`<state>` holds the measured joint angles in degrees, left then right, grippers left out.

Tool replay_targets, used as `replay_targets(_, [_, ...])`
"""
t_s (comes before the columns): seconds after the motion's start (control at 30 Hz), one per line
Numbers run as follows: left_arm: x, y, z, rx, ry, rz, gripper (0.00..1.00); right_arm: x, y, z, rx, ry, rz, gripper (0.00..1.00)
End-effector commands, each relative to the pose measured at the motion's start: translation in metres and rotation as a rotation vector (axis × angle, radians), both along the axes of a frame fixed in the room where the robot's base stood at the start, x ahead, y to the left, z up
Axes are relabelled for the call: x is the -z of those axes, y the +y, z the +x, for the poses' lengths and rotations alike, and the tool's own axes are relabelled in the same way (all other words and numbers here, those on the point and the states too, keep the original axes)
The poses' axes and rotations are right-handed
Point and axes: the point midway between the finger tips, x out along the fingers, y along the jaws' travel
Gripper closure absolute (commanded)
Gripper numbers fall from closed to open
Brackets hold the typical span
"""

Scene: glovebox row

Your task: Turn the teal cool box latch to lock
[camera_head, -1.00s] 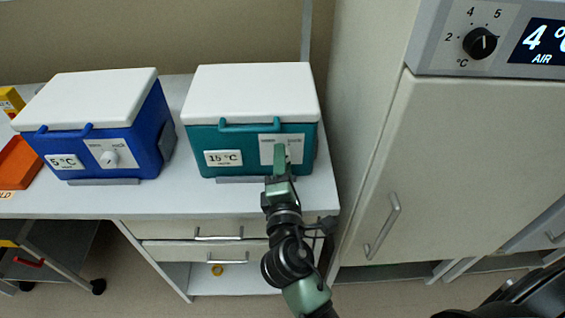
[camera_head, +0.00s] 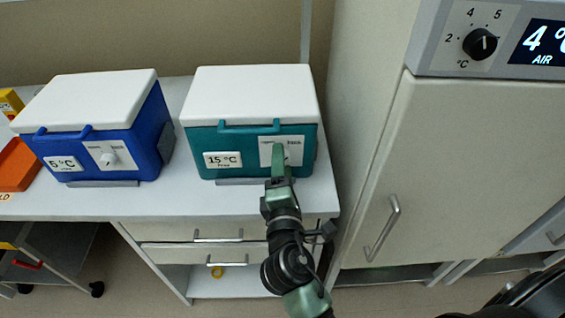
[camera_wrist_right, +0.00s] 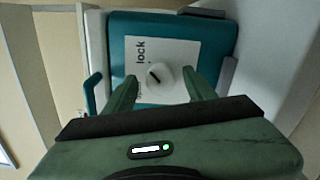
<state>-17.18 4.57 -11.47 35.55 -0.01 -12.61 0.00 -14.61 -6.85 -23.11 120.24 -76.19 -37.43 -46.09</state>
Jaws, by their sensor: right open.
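The teal cool box (camera_head: 253,147) with a white lid and a 15 °C label stands on the counter. Its white latch plate (camera_head: 265,151) is on the front, partly hidden by my right gripper (camera_head: 280,153). In the right wrist view the round white latch knob (camera_wrist_right: 161,77) sits on its plate, with a dark slanted mark. The word "lock" is legible beside it; the other word is partly covered. My right gripper (camera_wrist_right: 161,92) is open, its fingers on either side of the knob, with visible gaps. My left gripper is out of view.
A blue cool box (camera_head: 103,150) marked 5 °C stands to the left, with an orange tray (camera_head: 17,165) beyond it. A tall cabinet (camera_head: 455,170) with a dial panel rises close on the right. Drawers (camera_head: 205,229) are below the counter.

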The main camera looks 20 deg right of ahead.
Motion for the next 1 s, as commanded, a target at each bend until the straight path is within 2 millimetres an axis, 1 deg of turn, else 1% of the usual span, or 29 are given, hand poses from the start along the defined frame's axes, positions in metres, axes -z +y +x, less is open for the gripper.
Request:
replay_targets(0.03, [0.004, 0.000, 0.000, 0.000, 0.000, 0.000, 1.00, 0.004, 0.002, -0.008, 0.000, 0.004, 0.002, 0.45])
replay_targets(0.2, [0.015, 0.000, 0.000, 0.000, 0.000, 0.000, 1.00, 0.005, 0.010, -0.037, -0.001, 0.005, 0.002, 0.45])
replay_targets(0.3, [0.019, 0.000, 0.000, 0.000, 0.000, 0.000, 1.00, 0.004, 0.015, -0.052, -0.001, 0.004, 0.002, 0.45])
replay_targets(0.4, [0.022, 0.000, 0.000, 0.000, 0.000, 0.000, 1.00, 0.003, 0.018, -0.062, 0.000, 0.003, 0.002, 0.45])
replay_targets(0.57, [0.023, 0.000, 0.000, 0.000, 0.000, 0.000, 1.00, 0.002, 0.019, -0.068, 0.002, 0.002, 0.002, 0.45])
replay_targets(1.0, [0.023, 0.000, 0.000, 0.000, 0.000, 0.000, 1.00, 0.001, 0.019, -0.068, 0.000, 0.002, 0.001, 0.45])
